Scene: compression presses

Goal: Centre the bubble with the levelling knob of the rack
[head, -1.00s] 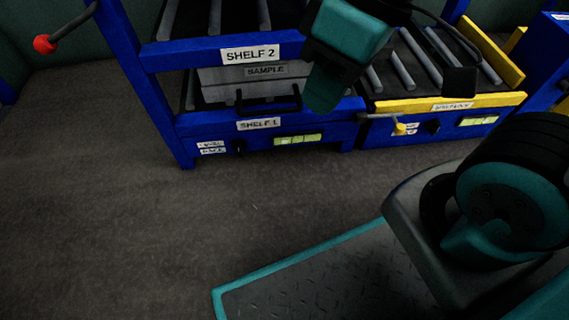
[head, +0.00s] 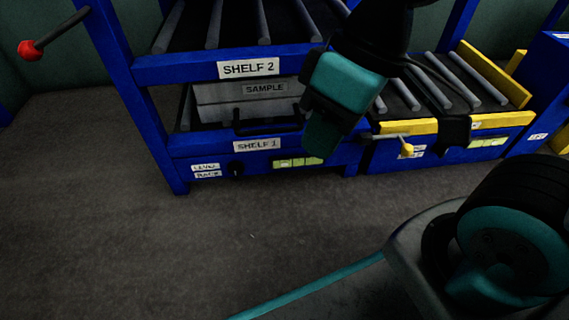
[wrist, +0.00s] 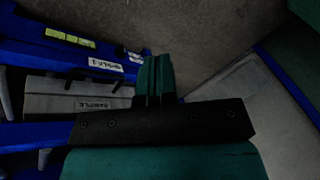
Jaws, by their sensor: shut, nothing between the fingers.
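The blue rack (head: 180,147) stands at the centre left of the head view, with shelf labels and a grey SAMPLE box (head: 221,108) on its lower shelf. On its lower front beam are a small black knob (head: 236,169) beside the LEVEL RACK label (head: 206,170) and a yellow-green level vial (head: 296,162). The bubble is too small to tell. The vial also shows in the wrist view (wrist: 70,37). My gripper (head: 318,145) is shut and empty, pointing down in front of the beam's right end, right of the knob and overlapping the vial's right edge in view. Its closed fingers (wrist: 154,78) show in the wrist view.
A lower blue unit with a yellow-edged roller bed (head: 480,122), a yellow-tipped lever (head: 407,150) and another vial (head: 488,142) adjoins on the right. A red-knobbed lever (head: 30,50) sticks out upper left. The floor before the rack is clear.

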